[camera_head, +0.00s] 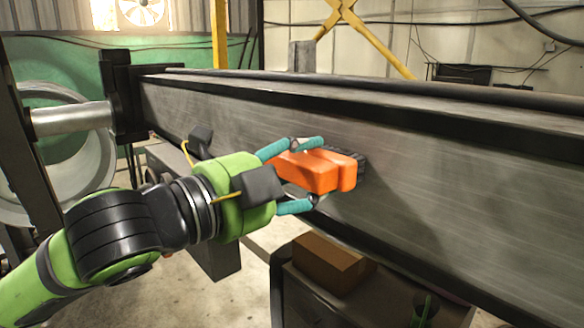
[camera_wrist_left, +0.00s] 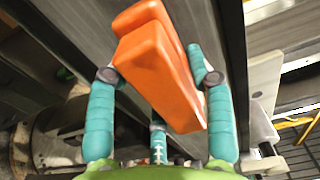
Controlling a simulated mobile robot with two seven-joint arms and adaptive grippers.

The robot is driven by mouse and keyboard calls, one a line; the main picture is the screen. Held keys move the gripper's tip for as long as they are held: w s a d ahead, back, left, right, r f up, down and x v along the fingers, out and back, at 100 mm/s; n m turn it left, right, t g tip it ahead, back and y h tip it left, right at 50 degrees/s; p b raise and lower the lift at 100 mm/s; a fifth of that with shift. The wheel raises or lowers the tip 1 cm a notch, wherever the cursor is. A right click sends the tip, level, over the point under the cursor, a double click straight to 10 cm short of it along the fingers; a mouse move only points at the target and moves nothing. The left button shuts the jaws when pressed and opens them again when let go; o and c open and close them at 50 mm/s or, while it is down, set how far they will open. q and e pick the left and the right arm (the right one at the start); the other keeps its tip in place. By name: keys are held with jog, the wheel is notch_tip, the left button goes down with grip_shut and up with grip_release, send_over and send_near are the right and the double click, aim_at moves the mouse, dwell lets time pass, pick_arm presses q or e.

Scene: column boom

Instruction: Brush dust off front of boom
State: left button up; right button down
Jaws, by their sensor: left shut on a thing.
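The boom (camera_head: 440,150) is a long grey metal beam running across the head view, with dark flanges along its top and bottom. An orange brush (camera_head: 318,172) with dark bristles is at its front face, and the bristle side faces the boom. The bristles appear to touch the face, though the contact is partly hidden. My left gripper (camera_head: 300,172) has its teal fingers around the brush, shut on it. In the left wrist view the orange brush (camera_wrist_left: 158,65) sits between the teal fingers. No distinct dust patch can be made out on the boom. My right gripper is not seen.
A cardboard box (camera_head: 330,262) sits on a dark cabinet (camera_head: 370,300) below the boom. A round grey roll or pipe (camera_head: 62,165) stands at the left. A yellow post (camera_head: 219,35) and yellow braces (camera_head: 370,40) are behind the boom. The boom face to the right is clear.

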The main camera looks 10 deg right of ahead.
pick_arm(q)
jog(key=shift+s+d+b, duration=0.1)
jog(key=shift+s+d, duration=0.65)
jog(key=shift+s, duration=0.3)
jog(key=shift+s+d+b, duration=0.15)
jog(key=shift+s+d, duration=0.65)
jog(key=shift+s, duration=0.25)
jog(key=shift+s+d+b, duration=0.1)
jog(key=shift+s+d, duration=0.65)
jog(key=shift+s, duration=0.3)
jog(key=shift+s+d+b, duration=0.2)
jog(key=shift+s+d, duration=0.5)
jog(key=shift+s, duration=0.25)
jog(key=shift+s+d+b, duration=0.15)
jog(key=shift+s+d, duration=0.55)
jog(key=shift+s, duration=0.3)
jog(key=shift+s+d+b, duration=0.2)
jog(key=shift+s+d, duration=0.5)
jog(key=shift+s, duration=0.25)
jog(key=shift+a, duration=0.2)
jog(key=b+v, duration=0.1)
jog(key=v, duration=0.4)
jog(key=shift+s+a+b, duration=0.2)
jog(key=shift+a+b, duration=0.1)
jog(key=shift+b, duration=0.1)
